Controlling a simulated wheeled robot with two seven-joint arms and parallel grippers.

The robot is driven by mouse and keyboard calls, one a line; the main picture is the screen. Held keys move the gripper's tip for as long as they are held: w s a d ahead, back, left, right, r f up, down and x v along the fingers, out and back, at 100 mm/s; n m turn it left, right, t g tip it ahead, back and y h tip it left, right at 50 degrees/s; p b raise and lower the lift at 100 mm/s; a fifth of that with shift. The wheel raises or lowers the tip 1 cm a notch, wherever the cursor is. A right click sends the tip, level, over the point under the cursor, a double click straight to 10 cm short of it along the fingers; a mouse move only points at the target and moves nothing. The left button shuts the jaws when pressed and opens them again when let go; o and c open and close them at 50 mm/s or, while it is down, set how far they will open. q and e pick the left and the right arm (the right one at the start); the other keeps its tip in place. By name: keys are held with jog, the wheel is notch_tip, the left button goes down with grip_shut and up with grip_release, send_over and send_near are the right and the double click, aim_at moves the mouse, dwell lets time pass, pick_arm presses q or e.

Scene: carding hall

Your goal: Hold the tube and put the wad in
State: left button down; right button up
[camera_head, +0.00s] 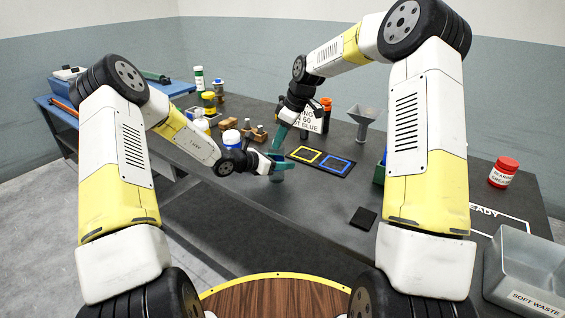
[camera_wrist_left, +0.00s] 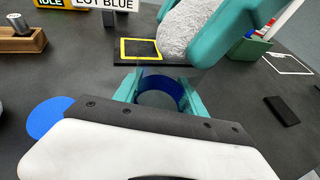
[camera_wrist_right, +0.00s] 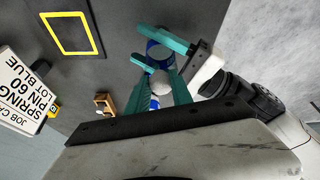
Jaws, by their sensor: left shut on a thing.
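My left gripper (camera_head: 277,160) is shut on a short tube (camera_head: 277,176) with a blue band inside its rim. In the left wrist view the tube (camera_wrist_left: 160,90) stands between the teal fingers with its mouth open toward me. My right gripper (camera_head: 281,137) is just above it, shut on a pale grey, fuzzy wad. The wad (camera_wrist_left: 188,30) is between the right fingers, above and beyond the tube's mouth in the left wrist view. In the right wrist view the wad (camera_wrist_right: 160,82) shows close beside the tube (camera_wrist_right: 158,50); I cannot tell whether they touch.
A black mat (camera_head: 346,172) with yellow and blue squares lies beyond the grippers. A soft waste bin (camera_head: 518,255) and a red-lidded jar (camera_head: 503,172) are at right.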

aim_at(283, 148)
pick_arm(q)
jog(key=shift+s+d+r, duration=0.25)
jog(key=shift+s+d, duration=0.15)
jog(key=shift+d, duration=0.2)
pick_arm(e)
jog(key=o, duration=0.4)
jog(key=f, duration=0.2)
jog(key=s+f, duration=0.1)
jog(key=shift+d+f+g, duration=0.25)
jog(key=shift+d+g, duration=0.05)
jog(key=shift+d, duration=0.05)
pick_arm(q)
jog(key=shift+w+a+f, duration=0.35)
jog(key=shift+a+f, duration=0.2)
pick_arm(e)
jog(key=v, duration=0.5)
jog(key=a+v, duration=0.1)
jog(key=v, duration=0.9)
jog(key=shift+w+a+r, duration=0.35)
jog(key=shift+a, duration=0.05)
pick_arm(q)
jog(key=c, duration=0.7)
grip_release()
jog(key=shift+c, duration=0.2)
jog(key=shift+o, duration=0.7)
jog(key=shift+d+r, duration=0.1)
